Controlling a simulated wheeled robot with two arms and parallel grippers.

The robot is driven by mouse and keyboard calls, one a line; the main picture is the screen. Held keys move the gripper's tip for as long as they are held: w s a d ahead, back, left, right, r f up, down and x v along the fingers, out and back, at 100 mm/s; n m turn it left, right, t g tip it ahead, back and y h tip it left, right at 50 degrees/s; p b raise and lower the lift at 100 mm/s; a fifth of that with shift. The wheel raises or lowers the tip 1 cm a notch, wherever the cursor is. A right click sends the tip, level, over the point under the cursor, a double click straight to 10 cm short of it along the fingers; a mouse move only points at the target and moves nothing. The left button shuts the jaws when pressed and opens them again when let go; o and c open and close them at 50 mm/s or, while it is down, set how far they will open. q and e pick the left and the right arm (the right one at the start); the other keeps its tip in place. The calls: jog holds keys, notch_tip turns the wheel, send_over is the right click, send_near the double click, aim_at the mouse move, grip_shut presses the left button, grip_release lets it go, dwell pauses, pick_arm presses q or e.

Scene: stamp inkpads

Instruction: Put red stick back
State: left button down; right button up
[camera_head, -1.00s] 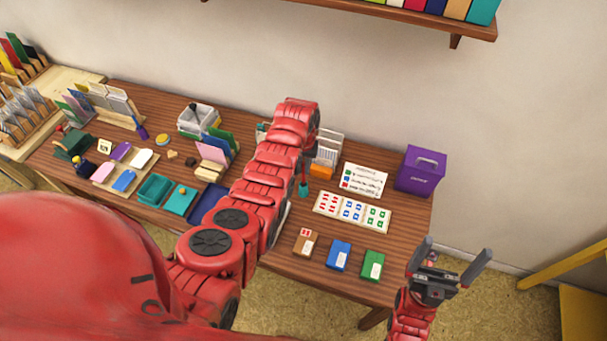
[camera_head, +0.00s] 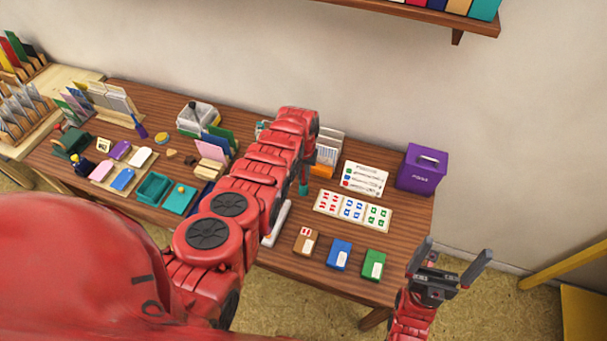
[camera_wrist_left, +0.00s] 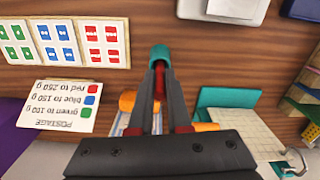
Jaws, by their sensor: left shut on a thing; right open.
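The red stick (camera_wrist_left: 159,80) is between the fingers of my left gripper (camera_wrist_left: 160,85), which is shut on it. A teal tip (camera_wrist_left: 159,55) shows at its far end in the left wrist view. In the head view my left gripper (camera_head: 305,178) is mostly hidden by its own arm, with the teal tip (camera_head: 304,190) showing below it, left of the stamp sheet. I cannot tell whether the tip touches the table. My right gripper (camera_head: 450,262) is open and empty, off the table's right front side.
A postage card (camera_head: 365,179), a stamp sheet (camera_head: 352,211) and a purple box (camera_head: 421,168) are to the right. Blue (camera_head: 339,254) and green (camera_head: 373,264) boxes stand in front. A white rack (camera_head: 328,148) is behind my left gripper. Orange cylinders (camera_wrist_left: 206,127) lie near its fingers.

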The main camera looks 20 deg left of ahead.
pick_arm(q)
jog(key=shift+f, duration=0.15)
jog(key=c, duration=1.3)
grip_release()
jog(key=o, duration=0.4)
